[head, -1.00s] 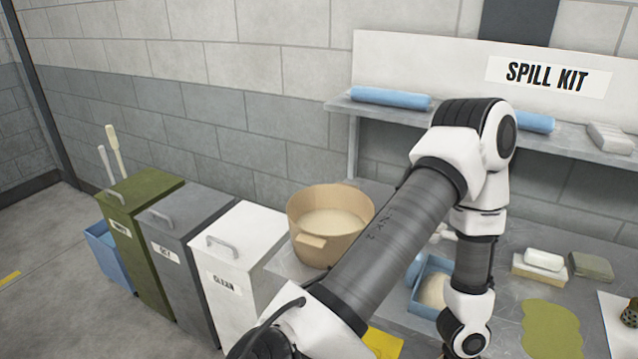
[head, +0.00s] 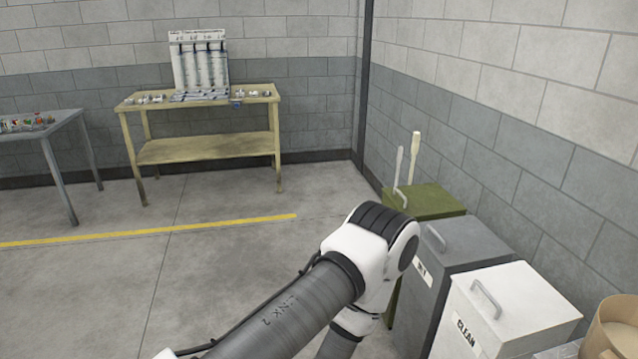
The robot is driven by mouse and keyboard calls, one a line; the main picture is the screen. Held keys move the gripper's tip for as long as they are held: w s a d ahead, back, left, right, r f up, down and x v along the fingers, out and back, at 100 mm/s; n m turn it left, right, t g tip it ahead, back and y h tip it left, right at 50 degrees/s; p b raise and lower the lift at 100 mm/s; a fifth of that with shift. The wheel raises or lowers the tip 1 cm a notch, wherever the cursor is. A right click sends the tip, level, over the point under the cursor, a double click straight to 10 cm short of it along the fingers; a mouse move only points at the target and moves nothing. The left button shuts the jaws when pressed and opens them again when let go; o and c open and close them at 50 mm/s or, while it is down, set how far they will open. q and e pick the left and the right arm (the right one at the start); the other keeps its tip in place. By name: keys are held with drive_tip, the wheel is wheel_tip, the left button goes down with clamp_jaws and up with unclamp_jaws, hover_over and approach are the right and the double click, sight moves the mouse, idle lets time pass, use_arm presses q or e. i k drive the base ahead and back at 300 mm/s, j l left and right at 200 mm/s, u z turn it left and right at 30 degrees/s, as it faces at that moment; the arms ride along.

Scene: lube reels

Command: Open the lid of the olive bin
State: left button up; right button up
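The olive bin (head: 428,200) stands against the right wall, at the far end of a row of three bins. Its lid is shut and has a small handle on top near its left edge. My arm hides most of its front. One arm of mine reaches in from the lower left and bends down in front of the bins. Its gripper is below the picture, and no other gripper shows.
A grey bin (head: 462,245) and a white bin (head: 520,298) stand beside the olive one, nearer me. A tan tub (head: 612,330) is at the right edge. A yellow table (head: 205,147) and a grey table (head: 50,128) stand at the back. Open floor (head: 120,285) lies left of the bins.

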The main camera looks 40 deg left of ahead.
sight(421, 201)
drive_tip(key=i+u, duration=0.75)
drive_tip(key=u, duration=0.15)
drive_tip(key=i+j+z, duration=0.2)
drive_tip(key=i+j, duration=0.2)
drive_tip(key=i+j+z, duration=0.2)
drive_tip(key=i+j, duration=0.15)
drive_tip(key=i+j+z, duration=0.2)
drive_tip(key=i+j, duration=0.15)
drive_tip(key=j, duration=0.25)
drive_tip(key=i+j+z, duration=0.15)
drive_tip(key=i, duration=0.1)
